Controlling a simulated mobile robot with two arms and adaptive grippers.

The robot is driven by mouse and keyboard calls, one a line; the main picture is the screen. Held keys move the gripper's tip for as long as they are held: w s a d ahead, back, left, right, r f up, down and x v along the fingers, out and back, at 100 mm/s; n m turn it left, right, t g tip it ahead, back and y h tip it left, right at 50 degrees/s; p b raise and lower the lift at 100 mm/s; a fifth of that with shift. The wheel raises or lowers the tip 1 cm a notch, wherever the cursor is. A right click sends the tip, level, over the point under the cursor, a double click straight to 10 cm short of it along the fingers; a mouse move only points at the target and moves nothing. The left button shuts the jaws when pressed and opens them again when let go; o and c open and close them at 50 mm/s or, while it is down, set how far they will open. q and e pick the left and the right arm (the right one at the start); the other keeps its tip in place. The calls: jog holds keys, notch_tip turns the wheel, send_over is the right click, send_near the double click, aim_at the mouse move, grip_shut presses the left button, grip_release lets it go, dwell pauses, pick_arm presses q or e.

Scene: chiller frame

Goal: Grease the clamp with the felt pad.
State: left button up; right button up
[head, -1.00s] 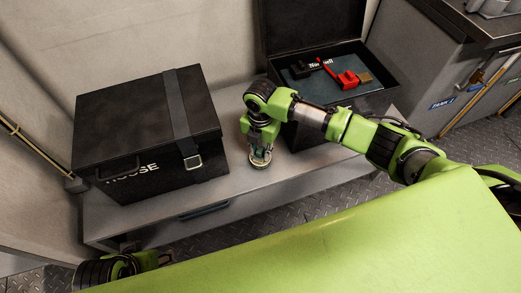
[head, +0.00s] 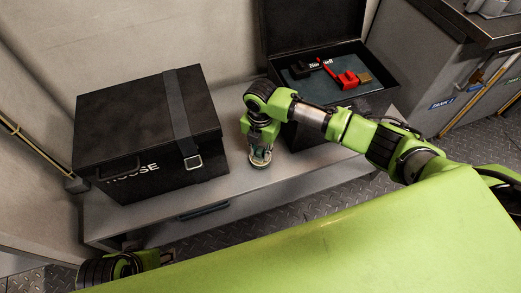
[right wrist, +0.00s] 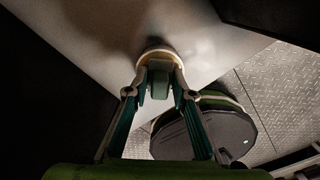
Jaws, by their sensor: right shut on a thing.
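My right gripper (head: 260,160) points down at the bench between the two cases. In the right wrist view its fingers (right wrist: 158,88) are shut on the green grip of a round pad with a pale tan rim (right wrist: 150,52), which looks like the felt pad. The pad is at or just above the bench top; I cannot tell if it touches. A red tool (head: 346,79), possibly the clamp, lies in the open case with a small tan block at its right end. Part of my left arm shows at the lower left; its gripper is not seen.
A closed black case (head: 135,135) with a strap stands on the left of the grey bench (head: 215,195). The open black case (head: 320,95) stands behind my right arm. A counter (head: 445,60) is at the upper right. The bench's front strip is clear.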

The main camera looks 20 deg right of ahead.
pick_arm(q)
jog(key=shift+a+f, duration=0.1)
jog(key=shift+f, duration=0.25)
pick_arm(e)
jog(key=shift+s+f, duration=0.1)
jog(key=shift+f, duration=0.05)
dwell(0.5)
pick_arm(q)
jog(key=shift+w+r, duration=0.1)
jog(key=shift+w, duration=0.05)
